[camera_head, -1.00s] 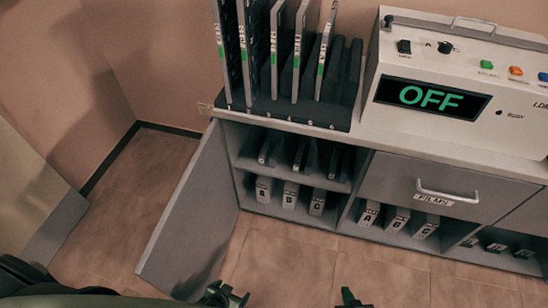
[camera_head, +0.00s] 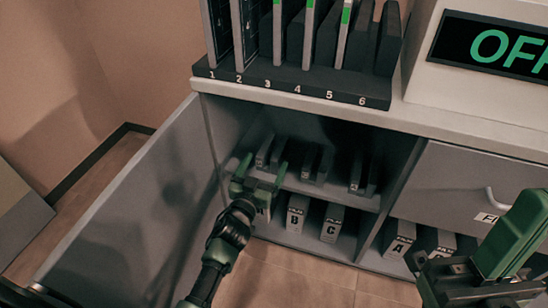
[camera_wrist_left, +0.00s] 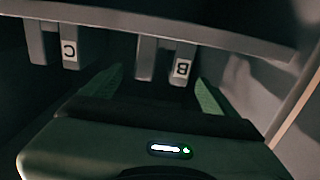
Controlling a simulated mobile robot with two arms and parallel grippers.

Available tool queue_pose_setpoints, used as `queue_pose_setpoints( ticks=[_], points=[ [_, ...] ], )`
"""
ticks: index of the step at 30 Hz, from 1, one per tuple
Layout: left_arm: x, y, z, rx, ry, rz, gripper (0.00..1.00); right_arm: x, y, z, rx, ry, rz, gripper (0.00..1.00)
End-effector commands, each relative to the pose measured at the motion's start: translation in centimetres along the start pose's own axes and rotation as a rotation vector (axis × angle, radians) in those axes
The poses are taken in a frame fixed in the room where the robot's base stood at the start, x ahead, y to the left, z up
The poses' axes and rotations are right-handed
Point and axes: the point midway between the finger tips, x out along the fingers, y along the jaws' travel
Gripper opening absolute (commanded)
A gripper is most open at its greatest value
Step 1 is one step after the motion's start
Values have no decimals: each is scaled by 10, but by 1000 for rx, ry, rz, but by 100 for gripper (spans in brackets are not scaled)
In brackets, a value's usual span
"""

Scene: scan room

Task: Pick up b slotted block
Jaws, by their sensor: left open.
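Block C (camera_wrist_left: 69,50) shows farther left there. My right arm (camera_head: 490,250) is at the lower right; its jaw state is unclear.
The cabinet door (camera_head: 140,215) stands open at left. The middle shelf (camera_head: 330,193) holds dark slotted pieces above the blocks. A second compartment at right holds another block A (camera_head: 398,240). A numbered rack (camera_head: 300,92) stands on the counter.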

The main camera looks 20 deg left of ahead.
Motion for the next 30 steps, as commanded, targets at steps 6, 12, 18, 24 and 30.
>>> queue_pose_setpoints(
  ticks=[6, 12, 18, 24, 30],
  points=[
    [27, -1, 3, 4, 1, 0, 89, -14, 0, 4, 0, -3, 0, 0],
    [56, -2, 3, 3, 0, 0, 89, -21, 0, 8, -1, 2, -5, 0],
    [64, -1, 2, 2, -2, 0, 89, -14, 0, 8, -3, 19, -15, 0],
    [64, -2, 2, 2, -2, 0, 70, -13, 0, 7, -3, 22, -14, 0],
    [64, -2, 2, 2, -2, 0, 14, -14, 0, 6, -3, 20, -11, 0]
  ],
)
